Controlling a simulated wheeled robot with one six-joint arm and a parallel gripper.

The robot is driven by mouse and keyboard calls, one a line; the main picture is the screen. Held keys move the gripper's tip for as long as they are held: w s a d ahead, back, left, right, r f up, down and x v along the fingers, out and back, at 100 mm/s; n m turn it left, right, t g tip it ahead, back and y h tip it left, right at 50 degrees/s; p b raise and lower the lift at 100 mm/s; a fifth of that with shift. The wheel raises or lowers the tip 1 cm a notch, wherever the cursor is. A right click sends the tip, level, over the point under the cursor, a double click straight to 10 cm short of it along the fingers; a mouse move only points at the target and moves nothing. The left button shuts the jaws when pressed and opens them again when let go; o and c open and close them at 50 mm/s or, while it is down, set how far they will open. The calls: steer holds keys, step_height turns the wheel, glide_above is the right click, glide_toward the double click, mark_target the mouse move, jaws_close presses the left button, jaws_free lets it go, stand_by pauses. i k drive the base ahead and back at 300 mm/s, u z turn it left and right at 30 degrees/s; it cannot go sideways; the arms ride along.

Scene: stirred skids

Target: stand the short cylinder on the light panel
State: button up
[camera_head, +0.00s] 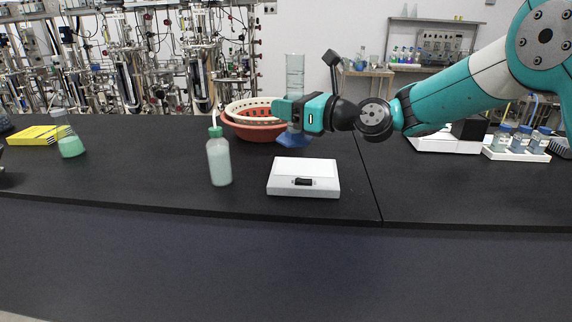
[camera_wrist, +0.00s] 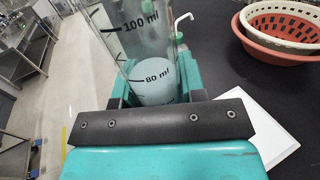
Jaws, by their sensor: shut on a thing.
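The short cylinder (camera_head: 295,72) is a clear graduated measuring cylinder with a blue base, upright in the head view. My gripper (camera_head: 291,110) is shut around its middle. In the wrist view the cylinder (camera_wrist: 146,35) shows its 100 ml and 80 ml marks, with pale content between the fingers (camera_wrist: 158,88); its base is hidden there. The light panel (camera_head: 291,166) is a flat white box with a dark switch at its front. The blue base appears just beyond the panel's back edge, apart from it. The panel (camera_wrist: 262,118) also shows in the wrist view, partly behind my gripper.
A green-capped wash bottle (camera_head: 219,162) stands left of the panel. Red and white baskets (camera_head: 256,132) sit behind the cylinder. A flask (camera_head: 70,145) and yellow case (camera_head: 32,136) are at the left; a bottle rack (camera_head: 517,154) is at the right.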

mark_target(304, 166)
steer(key=i, duration=0.9)
steer(key=z, duration=0.05)
